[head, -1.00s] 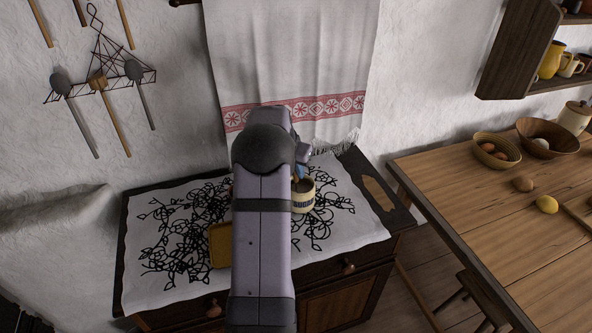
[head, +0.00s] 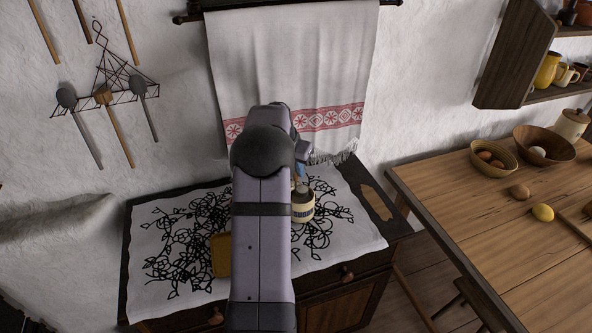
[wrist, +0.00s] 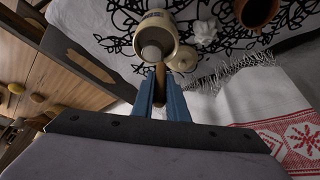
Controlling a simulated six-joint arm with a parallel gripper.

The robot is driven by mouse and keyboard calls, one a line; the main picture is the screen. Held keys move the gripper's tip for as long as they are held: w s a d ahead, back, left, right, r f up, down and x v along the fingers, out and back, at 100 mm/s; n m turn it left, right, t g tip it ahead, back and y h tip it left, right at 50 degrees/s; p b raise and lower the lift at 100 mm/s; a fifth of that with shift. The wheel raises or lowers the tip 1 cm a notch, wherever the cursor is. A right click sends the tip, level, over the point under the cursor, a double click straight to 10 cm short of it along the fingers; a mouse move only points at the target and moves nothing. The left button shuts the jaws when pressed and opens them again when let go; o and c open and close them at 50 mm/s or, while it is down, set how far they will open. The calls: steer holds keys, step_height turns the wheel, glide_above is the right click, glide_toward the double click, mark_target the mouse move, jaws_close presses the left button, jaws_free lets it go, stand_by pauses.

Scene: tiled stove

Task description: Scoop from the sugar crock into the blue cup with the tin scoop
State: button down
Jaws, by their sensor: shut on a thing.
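My gripper (wrist: 160,108) is shut on the brown handle of the tin scoop (wrist: 152,53). The scoop's round grey head is over or in the mouth of the cream sugar crock (wrist: 139,38); its depth is unclear. In the head view, the sugar crock (head: 303,214) stands upright on the cloth, with dark lettering. My gripper's blue fingers (head: 300,171) are just above it, partly behind my arm. I cannot make out the blue cup; my arm hides the middle of the cloth in the head view.
A brown round vessel with a dark inside (wrist: 258,12), a white crumpled-looking thing (wrist: 205,31) and a pale round thing (wrist: 184,60) are near the crock. A yellow-brown tray (head: 220,258) lies left of my arm. A towel (head: 290,60) hangs behind. A wooden table (head: 480,225) stands right.

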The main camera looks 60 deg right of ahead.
steer(key=shift+r+p, duration=0.95)
steer(key=shift+r, duration=0.7)
steer(key=shift+w, duration=0.1)
